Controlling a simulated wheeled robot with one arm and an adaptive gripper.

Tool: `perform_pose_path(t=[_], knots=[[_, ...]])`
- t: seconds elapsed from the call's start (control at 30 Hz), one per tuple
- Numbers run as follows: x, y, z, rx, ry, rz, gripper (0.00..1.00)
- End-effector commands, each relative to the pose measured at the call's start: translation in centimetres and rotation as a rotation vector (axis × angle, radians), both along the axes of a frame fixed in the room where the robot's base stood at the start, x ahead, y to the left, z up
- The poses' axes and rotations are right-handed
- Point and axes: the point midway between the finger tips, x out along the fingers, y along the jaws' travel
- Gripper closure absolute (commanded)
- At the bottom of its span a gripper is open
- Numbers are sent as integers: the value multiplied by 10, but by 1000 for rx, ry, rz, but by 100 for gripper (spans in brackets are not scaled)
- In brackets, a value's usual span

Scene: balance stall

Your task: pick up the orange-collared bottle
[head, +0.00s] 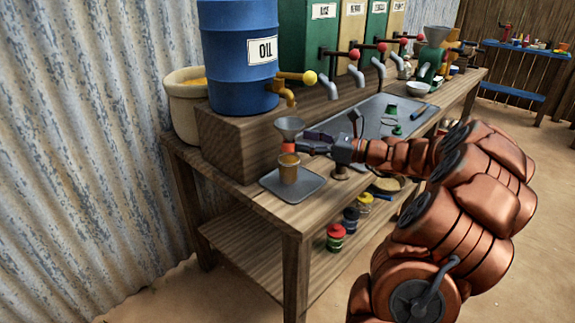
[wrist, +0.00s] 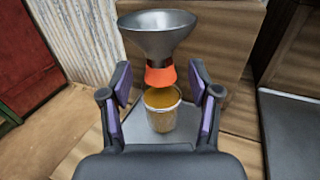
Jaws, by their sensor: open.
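An orange collar (wrist: 160,76) sits under a grey funnel (wrist: 158,36) in the wrist view. Just below it is a clear, cup-like container (wrist: 162,118) with amber contents, standing on a small grey tray (head: 306,190). I cannot tell whether collar and container are joined as one bottle. The head view shows the same funnel (head: 289,126), collar (head: 288,147) and container (head: 288,172) at the near end of the bench. My gripper (wrist: 160,88) is open, its fingers on either side of the collar and container, with gaps showing. It also shows in the head view (head: 306,143).
A blue oil barrel (head: 236,60) with a yellow-knobbed tap (head: 290,97) stands on a wooden block (head: 235,145) behind. A large grey tray (head: 372,116) lies farther along the bench. Several jars, one red and green (head: 335,238), stand on the lower shelf (head: 245,249).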

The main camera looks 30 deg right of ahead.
Motion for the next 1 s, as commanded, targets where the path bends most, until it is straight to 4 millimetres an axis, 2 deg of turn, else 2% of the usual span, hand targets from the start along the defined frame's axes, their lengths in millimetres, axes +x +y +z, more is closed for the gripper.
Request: perform_pose_path(t=[0.4, 0.7, 1.0], knots=[[39, 28, -4, -3, 1, 0, 38], [42, 30, -4, -3, 2, -1, 38], [42, 30, -4, -2, 1, -1, 69]])
